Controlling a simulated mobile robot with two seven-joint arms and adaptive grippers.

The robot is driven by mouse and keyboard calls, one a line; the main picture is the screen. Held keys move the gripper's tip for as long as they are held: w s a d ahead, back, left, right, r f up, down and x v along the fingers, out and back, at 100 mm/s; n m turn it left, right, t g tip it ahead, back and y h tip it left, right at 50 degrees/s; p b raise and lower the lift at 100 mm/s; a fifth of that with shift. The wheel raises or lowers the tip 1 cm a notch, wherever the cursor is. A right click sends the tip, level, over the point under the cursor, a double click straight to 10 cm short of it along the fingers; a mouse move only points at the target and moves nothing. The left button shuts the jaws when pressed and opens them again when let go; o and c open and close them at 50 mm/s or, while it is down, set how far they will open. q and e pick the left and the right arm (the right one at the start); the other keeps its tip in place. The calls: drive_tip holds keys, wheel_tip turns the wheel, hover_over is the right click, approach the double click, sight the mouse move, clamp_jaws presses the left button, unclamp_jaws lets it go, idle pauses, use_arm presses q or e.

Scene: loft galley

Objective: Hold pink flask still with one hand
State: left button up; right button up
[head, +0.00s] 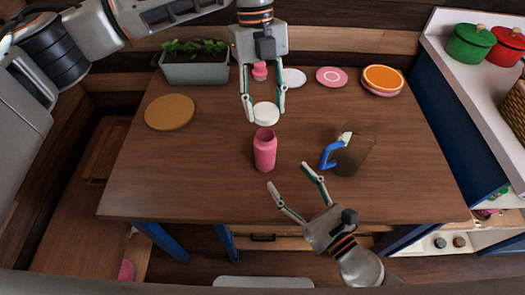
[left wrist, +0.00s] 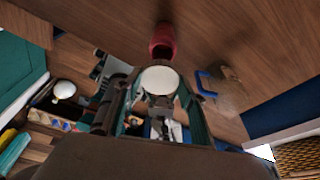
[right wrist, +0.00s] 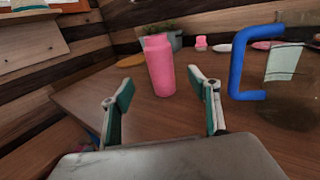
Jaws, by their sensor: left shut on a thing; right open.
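The pink flask (head: 264,152) stands upright on the wooden table, its top apparently open and dark inside. It also shows in the left wrist view (left wrist: 162,40) and the right wrist view (right wrist: 160,68). My left gripper (head: 266,113) is shut on a white round disc (left wrist: 160,80), just behind the flask in the head view; whether it is a lid I cannot tell. My right gripper (head: 288,176) is open and empty in front of the flask. In the right wrist view the flask appears beyond and between its fingers, apart from them.
A brownish see-through jug (head: 356,156) with a blue handle (head: 328,157) stands right of the flask. A tan round mat (head: 170,112), a planter (head: 194,72), a small pink item (head: 260,71) and several plates lie farther back. The table's left front is clear.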

use_arm(q)
drive_tip(key=shift+s, duration=0.1)
use_arm(e)
drive_tip(key=shift+s, duration=0.1)
drive_tip(key=x, duration=1.2)
drive_tip(key=shift+c, duration=0.4)
drive_tip(key=c, duration=1.7)
use_arm(q)
hover_over(265, 135)
drive_tip(key=shift+w+f, duration=0.15)
drive_tip(key=shift+f, duration=1.1)
drive_tip(key=shift+w+f, duration=0.1)
drive_tip(key=shift+f, duration=1.15)
use_arm(e)
drive_tip(key=shift+o, duration=0.2)
use_arm(q)
drive_tip(key=shift+a+f, duration=0.1)
use_arm(e)
drive_tip(key=shift+d, duration=0.1)
use_arm(q)
drive_tip(key=shift+f, duration=0.8)
drive_tip(key=shift+f, duration=0.55)
use_arm(e)
clamp_jaws()
